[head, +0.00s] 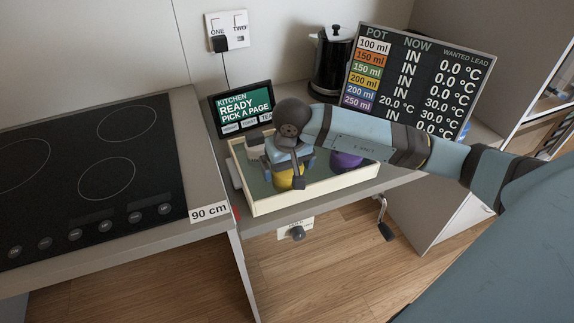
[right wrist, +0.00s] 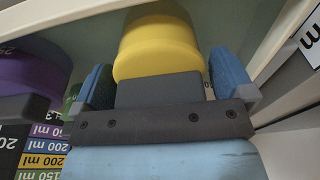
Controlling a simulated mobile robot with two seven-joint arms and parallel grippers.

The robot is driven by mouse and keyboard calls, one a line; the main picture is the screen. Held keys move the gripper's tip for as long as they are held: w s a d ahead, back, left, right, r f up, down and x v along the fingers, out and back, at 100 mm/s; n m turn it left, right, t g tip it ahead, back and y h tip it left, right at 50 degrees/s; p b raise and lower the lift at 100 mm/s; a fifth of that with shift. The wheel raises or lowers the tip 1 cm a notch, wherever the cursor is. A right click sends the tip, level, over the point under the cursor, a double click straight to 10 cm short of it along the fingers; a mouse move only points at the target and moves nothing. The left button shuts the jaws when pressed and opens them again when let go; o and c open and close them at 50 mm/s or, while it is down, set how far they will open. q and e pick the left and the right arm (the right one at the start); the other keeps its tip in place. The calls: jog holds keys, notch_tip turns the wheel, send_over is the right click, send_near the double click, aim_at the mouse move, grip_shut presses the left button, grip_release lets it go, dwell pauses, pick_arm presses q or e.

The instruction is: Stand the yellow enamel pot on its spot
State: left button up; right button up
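The yellow enamel pot (head: 289,180) stands in a shallow cream-walled tray (head: 318,192) with a dark green floor. My right gripper (head: 287,168) is over the pot and hides much of it. In the right wrist view, the yellow pot (right wrist: 158,45) lies between two blue fingers, which are spread apart with narrow gaps beside it; I see no clear grip. I cannot make out a marked spot for the pot. My left gripper is out of view.
A purple pot (head: 346,160) stands right of the yellow one. A small screen (head: 242,108), a black kettle (head: 332,62) and a readings board (head: 420,80) stand behind. A black hob (head: 90,165) is left. A crank (head: 384,222) hangs below the counter's front.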

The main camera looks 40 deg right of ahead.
aim_at(290, 170)
jog(key=shift+r, duration=0.6)
notch_tip(290, 170, up, 11)
jog(key=s, duration=0.1)
jog(key=shift+s+a+p, duration=0.25)
jog(key=shift+s+p, duration=0.1)
jog(key=shift+s, duration=0.05)
dwell(0.7)
